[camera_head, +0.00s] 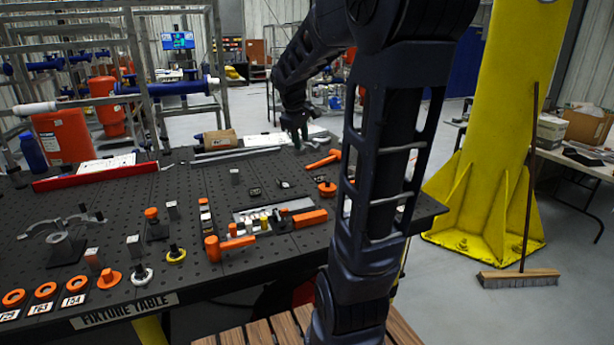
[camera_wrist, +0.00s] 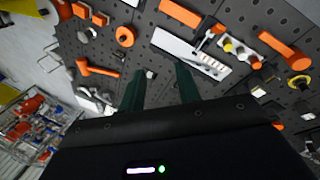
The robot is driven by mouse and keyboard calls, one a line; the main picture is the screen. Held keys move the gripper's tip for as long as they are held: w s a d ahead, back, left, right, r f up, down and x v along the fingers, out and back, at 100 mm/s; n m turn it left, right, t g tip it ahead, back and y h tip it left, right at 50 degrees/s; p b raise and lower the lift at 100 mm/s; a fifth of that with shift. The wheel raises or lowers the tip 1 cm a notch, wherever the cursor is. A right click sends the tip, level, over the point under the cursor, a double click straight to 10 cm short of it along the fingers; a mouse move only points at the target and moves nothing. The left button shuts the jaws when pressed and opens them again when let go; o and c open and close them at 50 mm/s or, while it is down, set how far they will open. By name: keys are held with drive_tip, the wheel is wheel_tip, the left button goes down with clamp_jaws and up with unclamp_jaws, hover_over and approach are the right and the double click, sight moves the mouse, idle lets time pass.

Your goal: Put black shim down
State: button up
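My gripper (camera_wrist: 160,72) shows in the wrist view as two dark green fingers set apart, with perforated tabletop visible between them. No held piece can be made out there. In the head view my gripper (camera_head: 297,140) hangs over the far part of the black fixture table (camera_head: 120,205). I cannot pick out the black shim with certainty. Two small dark pieces lie on the table, one left (camera_head: 255,191) and one right (camera_head: 284,184), nearer than the gripper; either's identity is unclear.
A red bar (camera_head: 95,177) lies along the left. A yellow column (camera_head: 485,130) stands right.

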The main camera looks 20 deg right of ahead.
drive_tip(key=s+a+f+m+t+y, duration=0.1)
drive_tip(key=s+a+m, duration=0.2)
drive_tip(key=s, duration=0.7)
drive_tip(key=s+a+f+m+t+y, duration=0.1)
drive_tip(key=s+a+m, duration=0.2)
drive_tip(key=s, duration=0.8)
drive_tip(key=shift+a+f+m+y, duration=0.3)
drive_tip(key=shift+a+m+y, duration=0.1)
drive_tip(key=shift+m, duration=0.2)
drive_tip(key=shift+d, duration=0.1)
